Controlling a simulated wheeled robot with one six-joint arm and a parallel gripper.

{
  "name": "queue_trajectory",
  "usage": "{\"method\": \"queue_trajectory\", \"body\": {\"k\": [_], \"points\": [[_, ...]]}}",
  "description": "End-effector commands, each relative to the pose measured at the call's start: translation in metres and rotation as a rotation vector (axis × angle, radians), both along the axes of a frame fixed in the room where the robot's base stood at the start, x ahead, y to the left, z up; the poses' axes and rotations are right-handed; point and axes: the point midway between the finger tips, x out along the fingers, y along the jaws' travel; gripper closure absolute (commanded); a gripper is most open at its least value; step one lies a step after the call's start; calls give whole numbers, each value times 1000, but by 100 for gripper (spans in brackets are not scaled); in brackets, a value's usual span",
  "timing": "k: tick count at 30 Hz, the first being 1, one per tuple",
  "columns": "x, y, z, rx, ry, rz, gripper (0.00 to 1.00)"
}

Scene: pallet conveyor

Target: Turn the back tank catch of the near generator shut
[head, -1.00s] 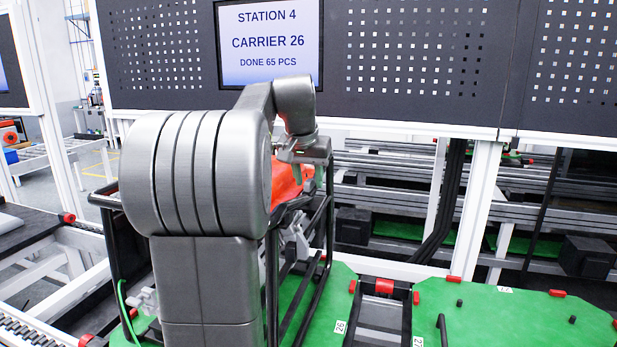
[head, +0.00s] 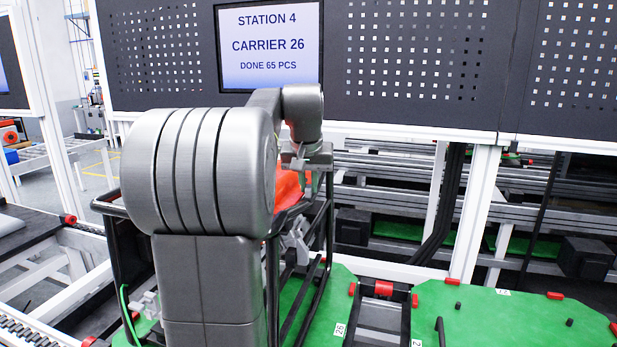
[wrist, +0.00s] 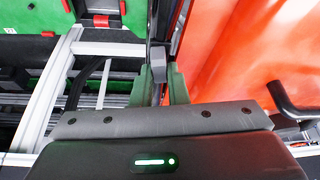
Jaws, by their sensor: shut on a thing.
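The near generator has a black tube frame (head: 328,235) and an orange tank (head: 288,188), partly hidden behind my arm. The tank (wrist: 235,60) fills the right of the wrist view. My gripper (head: 308,160) is at the back upper part of the generator, beside the tank. In the wrist view my gripper (wrist: 166,86) has its two greenish fingers shut on the dark grey back tank catch (wrist: 158,62). The catch stands between the fingertips, its lower part hidden by them. I cannot tell exactly how far it is turned.
The generator stands on a green carrier plate (head: 335,295). Another green plate (head: 500,315) to the right is bare but for small pegs and red corners. A white post (head: 478,205) and perforated panels with a screen (head: 268,45) stand behind.

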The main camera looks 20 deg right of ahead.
Motion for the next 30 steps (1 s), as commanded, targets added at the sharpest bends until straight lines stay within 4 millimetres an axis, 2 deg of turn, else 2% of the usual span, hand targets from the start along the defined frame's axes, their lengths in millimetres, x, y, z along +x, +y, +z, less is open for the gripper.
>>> {"method": "queue_trajectory", "body": {"k": [3, 30], "points": [[-1, -1, 6, 0, 0, 100, 100], [1, -1, 4, 0, -3, 954, 100]]}}
